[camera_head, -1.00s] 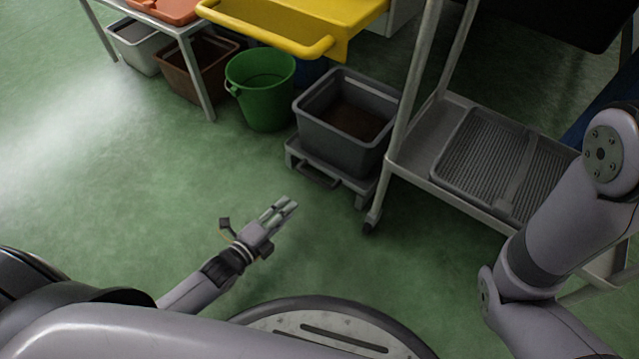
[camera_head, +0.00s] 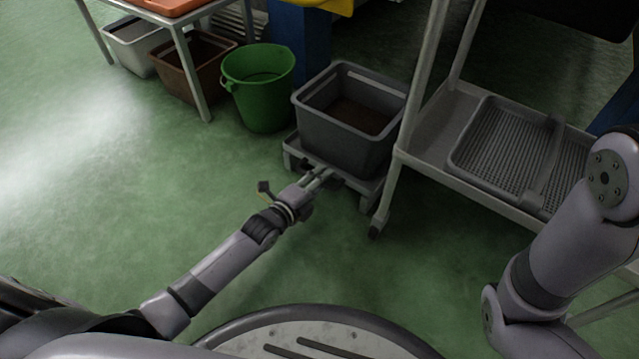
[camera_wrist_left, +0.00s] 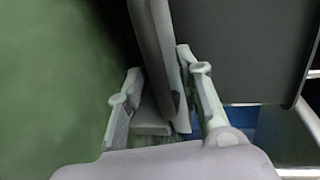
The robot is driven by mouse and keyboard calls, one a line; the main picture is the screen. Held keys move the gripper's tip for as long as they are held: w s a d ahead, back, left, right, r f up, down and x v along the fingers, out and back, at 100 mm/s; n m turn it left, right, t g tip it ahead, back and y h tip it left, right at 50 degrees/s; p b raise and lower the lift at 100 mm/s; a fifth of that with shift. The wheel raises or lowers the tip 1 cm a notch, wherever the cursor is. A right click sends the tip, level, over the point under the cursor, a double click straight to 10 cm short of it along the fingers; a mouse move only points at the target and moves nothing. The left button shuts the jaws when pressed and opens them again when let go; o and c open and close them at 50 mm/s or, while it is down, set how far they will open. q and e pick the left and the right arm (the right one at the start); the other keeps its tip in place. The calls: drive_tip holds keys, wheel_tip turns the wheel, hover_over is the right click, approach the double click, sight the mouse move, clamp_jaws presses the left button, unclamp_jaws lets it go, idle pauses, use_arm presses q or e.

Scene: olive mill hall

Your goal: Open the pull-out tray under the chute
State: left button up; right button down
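The pull-out tray (camera_head: 293,150) is a low grey platform on the floor, and a dark grey bin (camera_head: 345,140) stands on it. A small edge of the yellow chute (camera_head: 338,6) shows at the top of the head view. My left gripper (camera_head: 322,178) is at the tray's front, by its handle, which it mostly hides there. In the left wrist view my left gripper (camera_wrist_left: 163,78) has its fingers apart, with a grey bar (camera_wrist_left: 155,50) between them; I see no clear grip on it. My right arm shows at the right, its gripper out of view.
A green bucket (camera_head: 258,88) stands left of the tray. A grey rack (camera_head: 430,135) with a ribbed tray (camera_head: 500,150) stands close on the right. Brown (camera_head: 193,72) and grey (camera_head: 135,45) crates are under a table at the left. The front-left floor is clear.

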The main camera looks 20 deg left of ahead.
use_arm(q)
drive_tip(key=shift+c, duration=0.2)
clamp_jaws()
idle(0.6)
